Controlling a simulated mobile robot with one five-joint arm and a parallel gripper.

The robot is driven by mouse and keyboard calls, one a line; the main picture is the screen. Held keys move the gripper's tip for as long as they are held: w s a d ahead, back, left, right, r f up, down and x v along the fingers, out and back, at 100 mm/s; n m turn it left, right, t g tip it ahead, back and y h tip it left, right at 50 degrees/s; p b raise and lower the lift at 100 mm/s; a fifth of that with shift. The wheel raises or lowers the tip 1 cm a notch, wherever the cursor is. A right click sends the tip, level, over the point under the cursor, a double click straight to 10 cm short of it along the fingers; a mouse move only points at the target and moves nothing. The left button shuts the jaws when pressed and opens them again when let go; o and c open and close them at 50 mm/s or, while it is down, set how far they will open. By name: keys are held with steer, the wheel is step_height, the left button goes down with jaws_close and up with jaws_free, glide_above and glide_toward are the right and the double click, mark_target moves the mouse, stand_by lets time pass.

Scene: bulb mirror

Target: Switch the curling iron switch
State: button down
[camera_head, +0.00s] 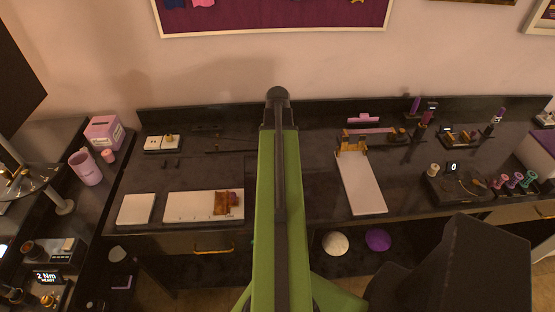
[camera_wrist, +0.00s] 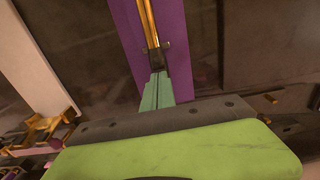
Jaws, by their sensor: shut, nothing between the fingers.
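In the wrist view, a gold rod (camera_wrist: 149,22) with a dark end piece lies along a purple strip (camera_wrist: 174,18). It may be the curling iron, but I cannot make out a switch on it. My gripper (camera_wrist: 157,80) shows as teal fingers, shut and empty, with the tips at or just over the rod's dark end. I cannot tell whether they touch. In the head view, my green arm covers the middle of the counter and hides the gripper, the rod and the strip.
The dark counter (camera_head: 220,165) runs along the wall. A white board (camera_head: 362,184) with a gold bracket (camera_head: 352,146) is right of my arm. White panels (camera_head: 185,205) lie to the left. Small gold and purple devices stand at the right. A pink box (camera_head: 104,131) and mug (camera_head: 86,168) are far left.

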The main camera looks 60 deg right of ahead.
steer(key=shift+f+b, duration=0.9)
stand_by(0.4)
step_height(320, 180, up, 7)
steer(key=p, duration=0.7)
stand_by(0.4)
steer(key=w+a+f+n+b, duration=0.2)
steer(key=w+a+n, duration=0.3)
steer(key=w+a, duration=1.4)
steer(key=w+a+n, duration=0.1)
steer(key=a+n, duration=0.2)
steer(key=a, duration=1.2)
steer(key=w+a+f+n+b, duration=0.1)
steer(key=a+n, duration=0.1)
steer(key=a, duration=1.4)
steer(key=shift+w+n, duration=0.35)
steer(key=shift+n, duration=0.05)
